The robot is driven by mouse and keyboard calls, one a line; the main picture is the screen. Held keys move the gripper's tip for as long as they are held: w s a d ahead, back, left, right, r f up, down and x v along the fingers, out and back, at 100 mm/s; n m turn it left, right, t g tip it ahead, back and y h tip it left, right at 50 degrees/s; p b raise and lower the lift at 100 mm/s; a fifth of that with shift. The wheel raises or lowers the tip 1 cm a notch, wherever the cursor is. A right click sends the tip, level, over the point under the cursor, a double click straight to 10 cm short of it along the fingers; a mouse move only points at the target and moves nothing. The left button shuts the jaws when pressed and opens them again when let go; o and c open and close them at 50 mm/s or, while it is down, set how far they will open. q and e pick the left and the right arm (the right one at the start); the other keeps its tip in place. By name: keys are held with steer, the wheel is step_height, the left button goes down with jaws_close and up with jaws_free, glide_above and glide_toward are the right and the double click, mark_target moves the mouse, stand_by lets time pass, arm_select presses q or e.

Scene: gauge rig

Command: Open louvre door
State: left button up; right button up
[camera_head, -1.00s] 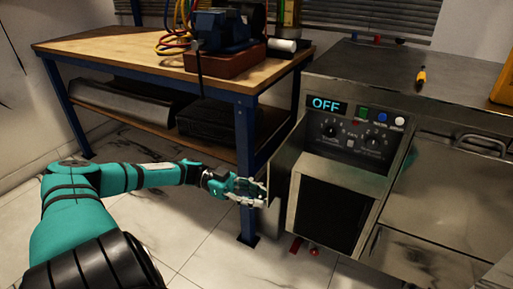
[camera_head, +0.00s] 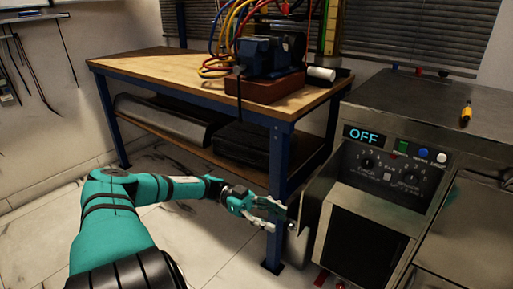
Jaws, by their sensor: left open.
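A thin grey metal panel (camera_head: 314,205) stands out from the left front side of the metal cabinet, seen nearly edge-on. It looks like the louvre door swung open, but its slats cannot be made out. A dark rectangular area (camera_head: 365,247) shows in the cabinet front to its right. My left gripper (camera_head: 284,213) is open, with its fingers close to the panel's outer edge, in front of the bench's blue leg. I cannot tell whether they touch the panel. My right gripper is out of view.
A wooden workbench (camera_head: 150,66) with a vise (camera_head: 265,55) stands behind my left arm. A yellow screwdriver (camera_head: 466,113) lies on the cabinet top. Floor left of my arm is clear.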

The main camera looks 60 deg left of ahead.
arm_select(q)
steer(key=v, duration=0.7)
steer(key=shift+a, duration=0.3)
steer(key=shift+s, duration=0.1)
